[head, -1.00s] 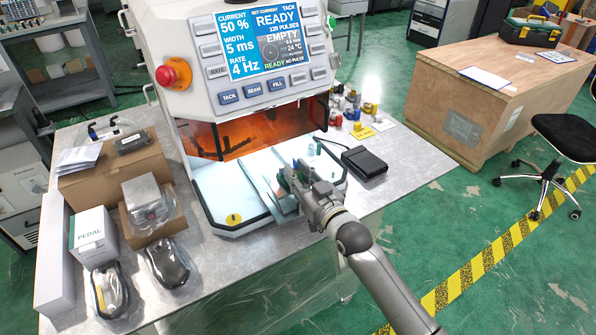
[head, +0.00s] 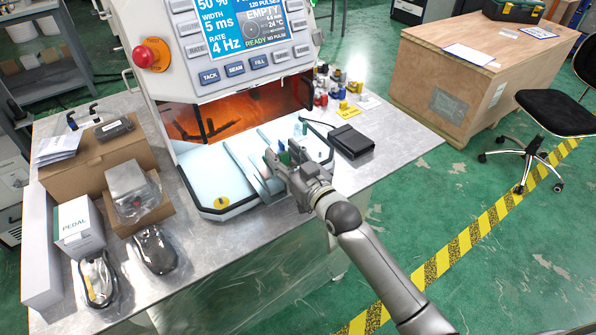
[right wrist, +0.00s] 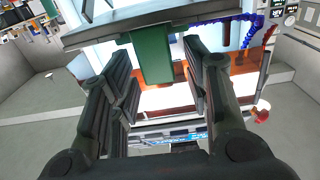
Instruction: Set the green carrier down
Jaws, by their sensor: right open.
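The green carrier (right wrist: 152,55) shows in the right wrist view as a green block between my right gripper's fingers, with clear gaps on both sides. In the head view only a small green part (head: 284,158) shows beside the fingers; the rest is hidden. My right gripper (head: 284,163) is open at the front of the machine's white tray (head: 206,172). It also shows in the right wrist view (right wrist: 158,85), fingers spread around the block. I cannot tell what the carrier rests on. My left gripper is not in view.
The machine's orange-lit opening (head: 235,118) is behind the tray. A black box (head: 351,140) lies to the right. Cartons (head: 98,168) and a pedal box (head: 79,228) fill the bench's left side.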

